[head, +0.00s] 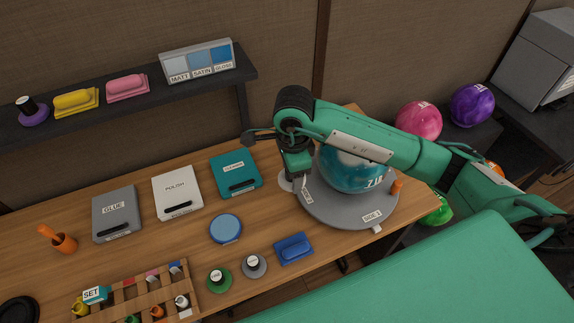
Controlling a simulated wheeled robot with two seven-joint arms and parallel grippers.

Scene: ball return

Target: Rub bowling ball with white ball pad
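The bowling ball (352,172), blue with white swirls and white lettering, sits on a grey round turntable (345,211) at the right of the table. My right arm reaches in from the right, over the ball. My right gripper (299,187) points down just left of the ball, by the turntable's left edge. A pale round piece, likely the white ball pad (285,183), shows beside its fingertips. The fingers hide the rest of it. I cannot tell whether they grip it, or whether it touches the ball. My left gripper is not in view.
Grey (117,213), white (177,192) and teal (235,172) cases line the table's back. Blue disc (226,228), green pad (219,281), grey pad (254,267), blue block (294,248) and wooden rack (150,290) lie in front. More balls (418,121) stand right.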

